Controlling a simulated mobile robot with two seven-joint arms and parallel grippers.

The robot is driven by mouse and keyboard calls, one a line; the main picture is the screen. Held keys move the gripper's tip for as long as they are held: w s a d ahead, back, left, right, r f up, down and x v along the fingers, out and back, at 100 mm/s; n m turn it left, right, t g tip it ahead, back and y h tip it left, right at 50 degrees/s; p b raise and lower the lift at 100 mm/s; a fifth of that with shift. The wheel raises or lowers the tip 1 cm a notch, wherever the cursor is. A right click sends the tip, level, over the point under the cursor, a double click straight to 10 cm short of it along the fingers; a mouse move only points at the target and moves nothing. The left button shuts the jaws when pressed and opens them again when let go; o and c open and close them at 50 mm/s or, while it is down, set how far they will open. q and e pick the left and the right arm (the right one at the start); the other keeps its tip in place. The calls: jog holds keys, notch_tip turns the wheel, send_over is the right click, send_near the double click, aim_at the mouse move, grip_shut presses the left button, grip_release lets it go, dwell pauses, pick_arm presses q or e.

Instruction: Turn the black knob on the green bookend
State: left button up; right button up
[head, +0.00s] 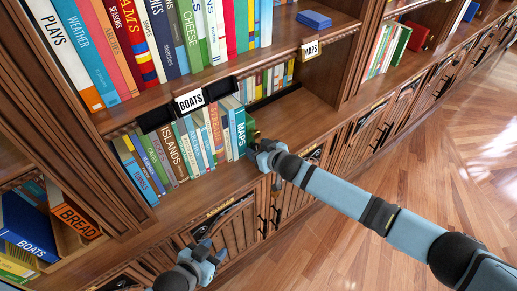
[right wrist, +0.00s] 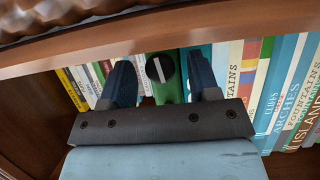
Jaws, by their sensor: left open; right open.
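The green bookend (right wrist: 168,90) stands on the lower shelf at the end of a row of books. Its round black knob (right wrist: 160,67) faces my right wrist camera and carries a pale, nearly upright, slightly tilted bar. My right gripper (right wrist: 161,72) is open, with one dark finger on each side of the knob. Gaps show between fingers and knob; I cannot tell the remaining depth. In the head view my right gripper (head: 255,147) is at the shelf's front beside the books and hides most of the bookend. My left gripper (head: 207,256) is open and empty, low before the cabinet.
Books fill the lower shelf (head: 290,118) left of my right gripper, including a teal MAPS book (head: 239,130). A BOATS label (head: 190,101) hangs on the shelf edge above. Cabinet doors lie below. The wooden floor (head: 400,170) at right is clear except for my arm above it.

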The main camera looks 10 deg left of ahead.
jog(key=c, duration=0.9)
jog(key=shift+s+f+n+t+h, duration=0.1)
jog(key=shift+n+t+h, duration=0.25)
jog(key=shift+n, duration=0.25)
jog(key=shift+a+n+t, duration=0.1)
jog(key=shift+n+t, duration=0.25)
jog(key=shift+n, duration=0.15)
jog(key=shift+n+t+h+b, duration=0.6)
jog(key=shift+n+b, duration=0.45)
jog(key=shift+n, duration=0.15)
